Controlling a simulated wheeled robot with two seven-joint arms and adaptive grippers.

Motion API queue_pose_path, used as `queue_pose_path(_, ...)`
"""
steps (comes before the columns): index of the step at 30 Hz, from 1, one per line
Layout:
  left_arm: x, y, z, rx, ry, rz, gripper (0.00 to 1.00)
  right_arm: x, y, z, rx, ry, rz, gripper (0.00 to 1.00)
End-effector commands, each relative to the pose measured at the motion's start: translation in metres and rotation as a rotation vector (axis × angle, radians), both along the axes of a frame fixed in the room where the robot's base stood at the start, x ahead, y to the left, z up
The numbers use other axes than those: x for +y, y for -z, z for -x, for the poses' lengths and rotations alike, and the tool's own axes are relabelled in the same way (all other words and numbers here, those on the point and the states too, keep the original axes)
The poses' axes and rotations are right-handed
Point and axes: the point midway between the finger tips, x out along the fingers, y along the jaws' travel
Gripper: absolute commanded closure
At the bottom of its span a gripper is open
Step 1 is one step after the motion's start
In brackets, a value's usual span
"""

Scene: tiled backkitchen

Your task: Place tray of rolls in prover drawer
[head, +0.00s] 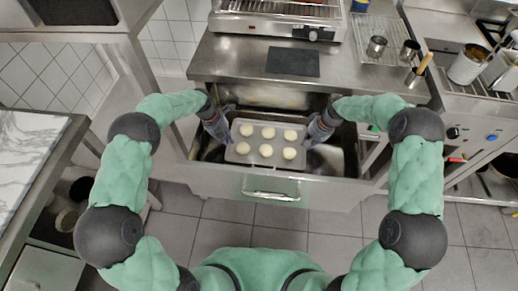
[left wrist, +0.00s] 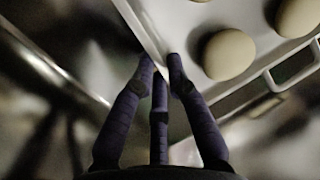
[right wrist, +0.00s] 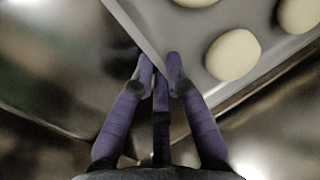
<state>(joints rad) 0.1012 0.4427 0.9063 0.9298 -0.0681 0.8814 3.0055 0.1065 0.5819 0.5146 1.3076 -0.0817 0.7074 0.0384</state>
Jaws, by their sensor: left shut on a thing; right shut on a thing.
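The tray of rolls (head: 266,161) is a light metal tray with several pale round rolls in two rows. It is within the opening of the pulled-out prover drawer (head: 240,182), below the counter. My left gripper (head: 226,140) is shut on the tray's left rim; the left wrist view shows its fingers (left wrist: 160,75) pinching the tray wall (left wrist: 145,30). My right gripper (head: 310,140) is shut on the tray's right rim, and the right wrist view shows its fingers (right wrist: 158,75) there. Whether the tray touches the drawer floor I cannot tell.
The steel counter (head: 225,60) stands behind the drawer, with a dark mat (head: 293,62) and a grill appliance (head: 290,22) on it. Metal cups (head: 377,46) are at the right. A marble-topped table (head: 28,150) stands at the left. The drawer handle (head: 271,190) faces me.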

Motion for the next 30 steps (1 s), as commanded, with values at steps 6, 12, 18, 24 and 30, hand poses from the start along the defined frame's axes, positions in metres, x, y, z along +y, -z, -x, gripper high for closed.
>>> queue_pose_path(6,0.007,0.0,-0.001,-0.003,-0.006,-0.005,1.0,-0.003,-0.002,-0.002,-0.005,0.004,0.002,1.0)
queue_pose_path(12,0.006,0.001,0.0,-0.001,-0.006,-0.005,0.61,-0.001,-0.001,-0.001,-0.002,0.002,0.001,0.61)
queue_pose_path(18,0.006,0.001,-0.001,0.0,-0.006,-0.004,0.61,0.0,0.0,0.0,-0.001,0.0,0.0,0.61)
queue_pose_path(24,0.009,-0.01,-0.002,-0.004,-0.008,-0.005,0.61,0.0,0.0,0.0,0.0,0.0,0.0,0.61)
queue_pose_path(30,0.018,-0.042,-0.006,-0.015,-0.009,-0.008,0.61,0.001,0.0,0.0,0.0,0.0,0.0,0.61)
